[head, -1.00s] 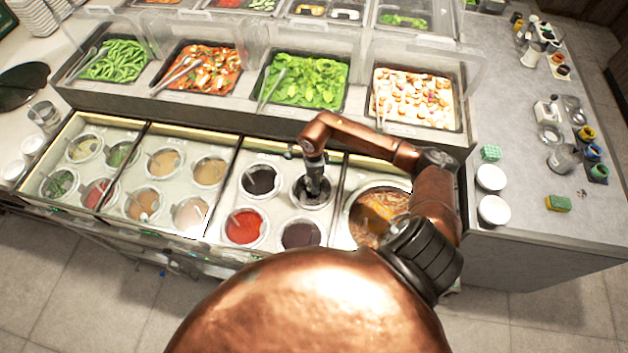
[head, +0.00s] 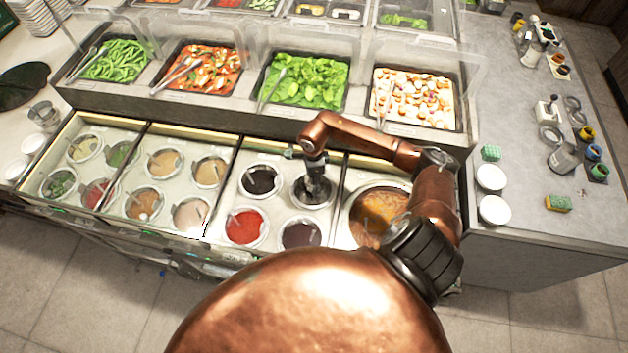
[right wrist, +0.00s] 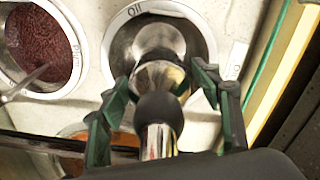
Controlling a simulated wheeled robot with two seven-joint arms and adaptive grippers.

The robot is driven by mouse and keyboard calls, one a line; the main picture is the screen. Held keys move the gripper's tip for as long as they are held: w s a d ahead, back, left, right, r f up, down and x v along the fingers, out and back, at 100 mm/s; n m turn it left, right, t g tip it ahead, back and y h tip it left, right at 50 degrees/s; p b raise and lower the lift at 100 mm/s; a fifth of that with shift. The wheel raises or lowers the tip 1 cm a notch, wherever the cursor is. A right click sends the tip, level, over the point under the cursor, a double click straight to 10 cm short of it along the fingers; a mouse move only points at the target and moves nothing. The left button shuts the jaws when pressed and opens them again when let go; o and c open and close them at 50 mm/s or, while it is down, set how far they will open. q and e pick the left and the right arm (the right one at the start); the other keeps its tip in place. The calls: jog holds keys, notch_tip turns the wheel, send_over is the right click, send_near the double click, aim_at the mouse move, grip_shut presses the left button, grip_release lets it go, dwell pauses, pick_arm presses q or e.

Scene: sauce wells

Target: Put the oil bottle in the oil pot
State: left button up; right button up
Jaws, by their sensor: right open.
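The oil pot (right wrist: 205,30) is a round metal-rimmed well with "Oil" printed on its rim. It also shows in the head view (head: 332,194), in the third section of the sauce counter. The oil bottle (right wrist: 157,108), shiny with a dark round part, is in line with the pot's opening in the right wrist view. Its lower end is not clear. My right gripper (right wrist: 165,105) is open, with a dark green finger on each side of the bottle. In the head view this gripper (head: 314,180) points down over the oil pot and hides most of it. My left gripper is not in view.
A dark sauce well (head: 260,181) lies left of the oil pot, a red sauce well (head: 246,229) in front-left, and a large soup pot (head: 362,240) to the right. Food trays with clear covers stand behind. White bowls (head: 494,210) sit on the right counter.

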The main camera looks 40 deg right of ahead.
notch_tip(320, 180, up, 12)
jog(key=b, duration=0.1)
jog(key=shift+b, duration=0.3)
jog(key=shift+c, duration=0.3)
dwell(1.0)
